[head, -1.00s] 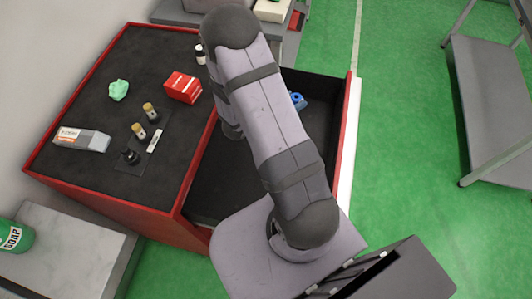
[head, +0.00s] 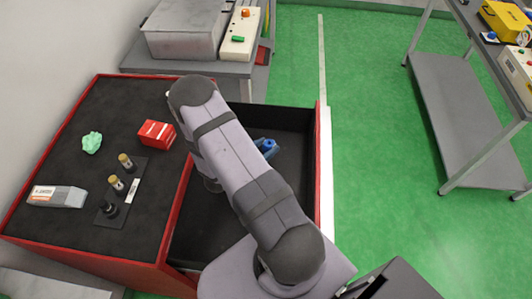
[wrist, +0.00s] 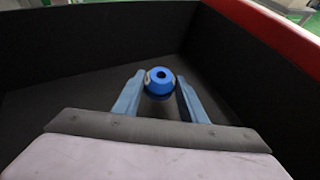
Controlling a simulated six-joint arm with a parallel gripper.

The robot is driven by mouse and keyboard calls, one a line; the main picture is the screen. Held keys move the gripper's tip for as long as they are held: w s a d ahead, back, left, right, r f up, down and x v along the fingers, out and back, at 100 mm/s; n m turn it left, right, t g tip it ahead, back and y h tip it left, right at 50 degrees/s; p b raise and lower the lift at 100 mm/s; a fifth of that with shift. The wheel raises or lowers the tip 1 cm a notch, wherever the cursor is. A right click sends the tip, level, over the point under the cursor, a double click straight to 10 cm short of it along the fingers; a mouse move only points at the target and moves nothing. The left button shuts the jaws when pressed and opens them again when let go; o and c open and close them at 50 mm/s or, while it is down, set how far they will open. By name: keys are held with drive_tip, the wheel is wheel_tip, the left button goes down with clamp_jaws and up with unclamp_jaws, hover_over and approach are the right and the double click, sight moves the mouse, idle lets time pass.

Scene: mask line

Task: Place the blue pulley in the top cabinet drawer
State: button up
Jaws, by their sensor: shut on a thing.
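The blue pulley (wrist: 160,77) is a round piece with a dark centre hole. It is held between the two blue-grey fingers of my gripper (wrist: 159,86) in the wrist view, inside the open top drawer. In the head view the pulley (head: 269,146) shows past my arm, within the drawer walls. The drawer (head: 288,170) is black inside with a red rim, pulled out from the red cabinet (head: 85,175). Whether the pulley touches the drawer floor is hard to tell. My arm hides part of the drawer in the head view.
A grey bin (head: 185,28) stands on a bench behind. A metal table (head: 470,110) is at right. Green floor lies between.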

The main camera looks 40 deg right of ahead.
drive_tip(key=shift+f, duration=1.85)
drive_tip(key=shift+f, duration=0.1)
drive_tip(key=shift+f, duration=0.15)
drive_tip(key=o, duration=1.1)
drive_tip(key=shift+r, duration=0.2)
